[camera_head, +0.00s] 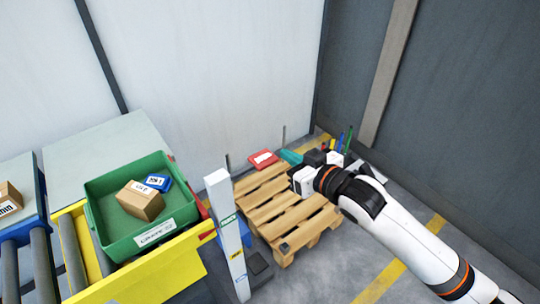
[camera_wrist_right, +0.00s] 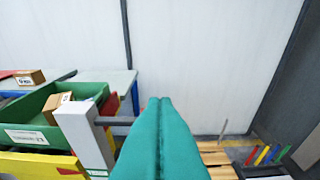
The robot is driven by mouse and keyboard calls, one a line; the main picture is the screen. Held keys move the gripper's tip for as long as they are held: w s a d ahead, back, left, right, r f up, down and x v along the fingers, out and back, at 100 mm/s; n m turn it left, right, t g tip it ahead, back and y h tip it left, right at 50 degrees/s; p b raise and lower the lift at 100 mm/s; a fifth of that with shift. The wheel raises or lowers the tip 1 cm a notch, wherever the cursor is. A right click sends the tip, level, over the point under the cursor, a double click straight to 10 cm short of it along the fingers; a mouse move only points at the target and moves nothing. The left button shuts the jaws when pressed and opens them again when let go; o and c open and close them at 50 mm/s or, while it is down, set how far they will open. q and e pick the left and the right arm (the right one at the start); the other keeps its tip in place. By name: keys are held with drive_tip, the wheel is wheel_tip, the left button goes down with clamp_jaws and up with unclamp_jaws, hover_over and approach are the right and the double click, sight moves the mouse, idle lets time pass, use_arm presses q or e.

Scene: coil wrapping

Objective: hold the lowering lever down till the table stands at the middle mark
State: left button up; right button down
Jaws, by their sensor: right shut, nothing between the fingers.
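The yellow-edged table (camera_head: 150,283) stands at the left with a green tote (camera_head: 125,243) on it. The tote holds a brown carton (camera_head: 140,201) and a blue box (camera_head: 158,182). A white post (camera_head: 228,230) with green, yellow and blue labels stands at the table's right side. In the right wrist view a grey bar (camera_wrist_right: 114,121) runs from the post (camera_wrist_right: 84,140) toward my fingers; I cannot tell whether it is the lowering lever or whether they touch. My right gripper (camera_head: 288,157) is shut and empty above the pallet; its teal fingers (camera_wrist_right: 160,110) fill the wrist view's middle. My left gripper is out of view.
A wooden pallet (camera_head: 290,212) lies on the floor behind and right of the post, with a red item (camera_head: 263,158) at its far end. Coloured sticks (camera_head: 341,140) stand at the back. Rollers (camera_head: 42,262) lie at the left.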

hover_over(270, 162)
drive_tip(key=shift+s+f+p, duration=0.15)
drive_tip(key=shift+f+p, duration=0.15)
drive_tip(key=shift+f, duration=0.55)
wheel_tip(270, 162, down, 3)
drive_tip(key=shift+a+r, duration=0.1)
drive_tip(key=shift+r, duration=0.05)
drive_tip(key=shift+f, duration=0.8)
